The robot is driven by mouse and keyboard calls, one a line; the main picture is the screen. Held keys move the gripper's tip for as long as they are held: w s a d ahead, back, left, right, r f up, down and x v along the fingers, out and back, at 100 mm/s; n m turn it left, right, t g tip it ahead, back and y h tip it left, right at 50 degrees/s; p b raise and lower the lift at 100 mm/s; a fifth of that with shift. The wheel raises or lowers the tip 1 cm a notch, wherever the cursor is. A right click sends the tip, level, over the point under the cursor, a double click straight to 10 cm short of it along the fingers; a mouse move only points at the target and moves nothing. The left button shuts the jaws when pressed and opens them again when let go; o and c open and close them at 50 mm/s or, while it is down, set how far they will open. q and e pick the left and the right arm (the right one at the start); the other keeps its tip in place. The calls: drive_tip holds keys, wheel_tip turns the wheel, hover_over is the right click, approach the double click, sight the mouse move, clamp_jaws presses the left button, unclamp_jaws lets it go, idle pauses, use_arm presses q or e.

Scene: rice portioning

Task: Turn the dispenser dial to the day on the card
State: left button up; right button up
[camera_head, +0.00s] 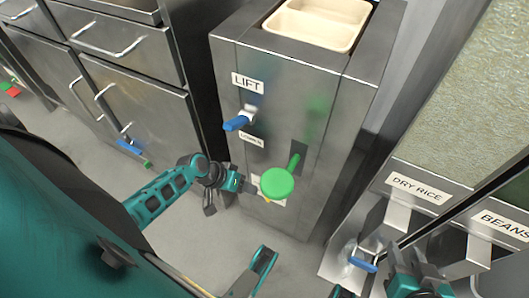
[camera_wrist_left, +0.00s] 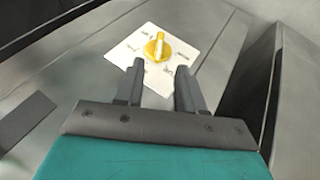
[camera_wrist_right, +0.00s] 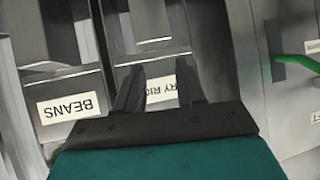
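The dispenser dial is a yellow knob (camera_wrist_left: 157,47) with a pale pointer ridge, on a white plate with small day marks in the left wrist view. The marks are too blurred to read. In the head view the white plate (camera_head: 281,204) is mostly hidden behind the green lever (camera_head: 277,184) and my left gripper (camera_head: 247,188). My left gripper is open, its fingers pointing at the dial, with a gap between fingertips and knob. My right gripper (camera_wrist_right: 160,82) is open and empty, facing the chute labels. I cannot make out the day card in any view.
The steel dispenser (camera_head: 232,60) has a blue lever (camera_head: 237,123) under a LIFT label and a cream two-part tray (camera_head: 318,22) on top. DRY RICE (camera_head: 417,188) and BEANS (camera_head: 505,222) chutes stand at right.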

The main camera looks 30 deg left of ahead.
sight(262, 194)
use_arm(q)
drive_tip(key=b+x, duration=0.4)
drive_tip(key=x, duration=0.5)
drive_tip(key=shift+d, duration=0.1)
drive_tip(key=shift+c, duration=0.4)
clamp_jaws()
